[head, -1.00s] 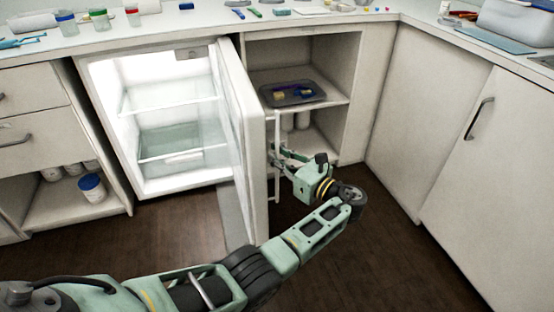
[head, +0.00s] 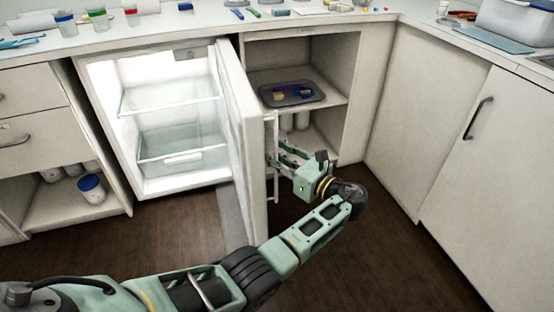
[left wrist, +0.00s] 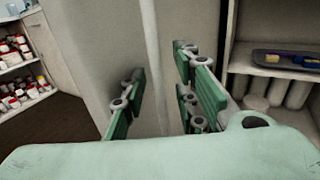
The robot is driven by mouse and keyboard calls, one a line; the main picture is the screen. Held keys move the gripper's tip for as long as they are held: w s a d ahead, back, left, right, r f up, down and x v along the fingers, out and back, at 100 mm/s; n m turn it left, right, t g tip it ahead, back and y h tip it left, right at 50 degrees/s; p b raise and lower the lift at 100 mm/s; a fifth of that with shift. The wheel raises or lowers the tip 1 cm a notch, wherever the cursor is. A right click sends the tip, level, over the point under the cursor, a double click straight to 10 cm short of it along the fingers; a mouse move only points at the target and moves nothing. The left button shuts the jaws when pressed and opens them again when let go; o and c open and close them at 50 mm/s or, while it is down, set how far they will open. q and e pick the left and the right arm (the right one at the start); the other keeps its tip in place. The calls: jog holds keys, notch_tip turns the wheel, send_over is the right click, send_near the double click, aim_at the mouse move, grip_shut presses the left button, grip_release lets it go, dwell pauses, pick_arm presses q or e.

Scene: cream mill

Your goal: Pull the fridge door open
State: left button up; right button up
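The fridge door (head: 256,170) stands wide open, swung out toward me, with the lit white interior (head: 170,110) and its clear shelf and drawer showing. Its long vertical handle (head: 276,186) is on the door's right-facing outer side. My left gripper (head: 280,154) is just right of the door, by the handle. In the left wrist view the green fingers are spread apart, with the pale handle bar (left wrist: 153,50) between or just beyond them, against the grey door face (left wrist: 95,45). I see no finger pressed on it. My right gripper is not in view.
An open cupboard right of the fridge holds a dark tray (head: 292,93) on its shelf and white containers below. Closed cabinets stand at the right. The dark floor (head: 380,250) is clear.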

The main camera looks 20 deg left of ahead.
aim_at(277, 130)
pick_arm(q)
notch_tip(277, 130, up, 9)
dwell(0.3)
dwell(0.5)
